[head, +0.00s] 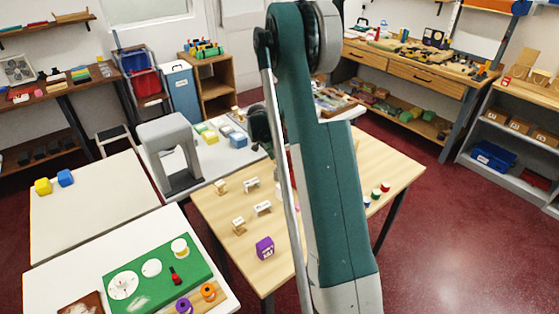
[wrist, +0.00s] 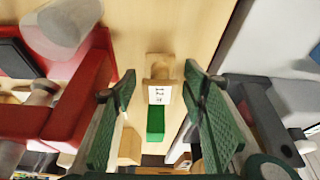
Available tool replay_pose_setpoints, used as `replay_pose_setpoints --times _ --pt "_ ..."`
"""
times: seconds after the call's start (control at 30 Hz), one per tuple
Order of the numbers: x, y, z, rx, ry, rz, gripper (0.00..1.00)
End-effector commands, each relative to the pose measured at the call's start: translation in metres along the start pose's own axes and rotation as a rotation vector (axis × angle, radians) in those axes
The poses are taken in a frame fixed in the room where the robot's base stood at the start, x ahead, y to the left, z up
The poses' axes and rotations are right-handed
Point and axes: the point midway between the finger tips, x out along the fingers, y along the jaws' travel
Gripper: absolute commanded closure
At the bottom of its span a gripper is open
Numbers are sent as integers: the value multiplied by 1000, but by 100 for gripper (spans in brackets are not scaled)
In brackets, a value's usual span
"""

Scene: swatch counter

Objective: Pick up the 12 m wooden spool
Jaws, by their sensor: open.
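In the wrist view a wooden spool (wrist: 160,66) with a white label that appears to read "12 m", turned sideways, is on the light wood surface. My gripper (wrist: 158,88) is open, with one green ribbed finger pad on each side of the spool in the picture. Clear room shows between the pads and the spool, and nothing is held. I cannot tell how far the fingertips are above it. In the head view my arm covers the middle of the wooden table (head: 218,215), and I cannot pick out this spool or the gripper's fingers there.
A green block (wrist: 155,120) is close to the spool, with another wooden piece (wrist: 130,147) near the left pad. The head view shows small labelled pieces (head: 263,208) and a purple box (head: 264,248) on the table. A grey arch (head: 172,150) stands at left.

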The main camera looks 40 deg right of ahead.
Motion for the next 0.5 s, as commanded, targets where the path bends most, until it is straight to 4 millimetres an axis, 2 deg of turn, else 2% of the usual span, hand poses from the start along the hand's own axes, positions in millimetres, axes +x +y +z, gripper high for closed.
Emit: replay_pose_setpoints --times 0.27,0.5 --pt "0 0 0 0 0 0 57" --pt "0 0 0 0 0 0 87"
